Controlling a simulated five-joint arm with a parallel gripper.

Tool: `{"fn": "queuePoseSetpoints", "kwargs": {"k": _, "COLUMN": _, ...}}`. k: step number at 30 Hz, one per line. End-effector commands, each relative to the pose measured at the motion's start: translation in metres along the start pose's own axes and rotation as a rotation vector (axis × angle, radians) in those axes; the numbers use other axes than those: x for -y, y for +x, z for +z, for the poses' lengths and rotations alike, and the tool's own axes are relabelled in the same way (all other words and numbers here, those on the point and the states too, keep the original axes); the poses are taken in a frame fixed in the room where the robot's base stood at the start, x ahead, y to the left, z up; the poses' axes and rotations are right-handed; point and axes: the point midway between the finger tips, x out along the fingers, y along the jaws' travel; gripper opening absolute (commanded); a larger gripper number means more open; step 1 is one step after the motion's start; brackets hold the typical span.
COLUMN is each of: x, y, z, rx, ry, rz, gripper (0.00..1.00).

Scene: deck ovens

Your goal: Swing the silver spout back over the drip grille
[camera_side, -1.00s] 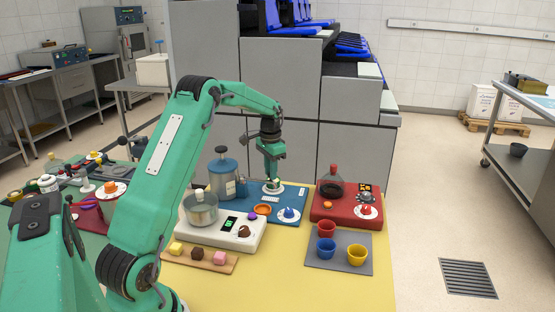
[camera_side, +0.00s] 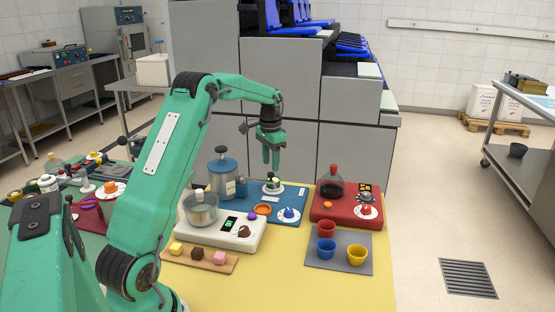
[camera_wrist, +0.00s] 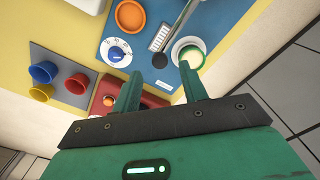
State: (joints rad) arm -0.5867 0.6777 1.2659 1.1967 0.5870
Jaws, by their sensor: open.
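In the wrist view the silver spout (camera_wrist: 176,25) is a thin grey bar running down from the top edge to a black tip, above the blue base (camera_wrist: 147,75). A slatted grey rectangle, seemingly the drip grille (camera_wrist: 159,39), lies just left of the spout. The black tip is beyond the grille's lower end. My gripper (camera_wrist: 158,76) is open and empty, with the spout's tip in view between and beyond its fingers. In the side view my gripper (camera_side: 271,164) points down just above a round white-and-green piece (camera_side: 272,185); the spout is too small there to tell clearly.
A blue tank (camera_side: 222,178) stands left of my gripper. An orange dish (camera_wrist: 130,16) and a blue dial (camera_wrist: 117,52) share the blue base. A red unit (camera_side: 346,210) stands right; cups sit on a grey mat (camera_side: 321,262). A white scale (camera_side: 215,239) bears a pot.

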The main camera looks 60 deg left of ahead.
Motion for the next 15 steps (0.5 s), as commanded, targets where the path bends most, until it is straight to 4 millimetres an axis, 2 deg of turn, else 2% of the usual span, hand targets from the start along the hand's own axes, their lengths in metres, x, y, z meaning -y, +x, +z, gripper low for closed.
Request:
{"fn": "queuePoseSetpoints", "kwargs": {"k": 6, "x": 0.000, "y": -0.029, "z": -0.001, "rx": -0.002, "ry": 0.000, "rz": -0.001, "gripper": 0.43}}
{"fn": "queuePoseSetpoints", "kwargs": {"k": 15, "x": 0.000, "y": -0.043, "z": 0.000, "rx": 0.000, "ry": 0.000, "rz": 0.000, "gripper": 0.43}}
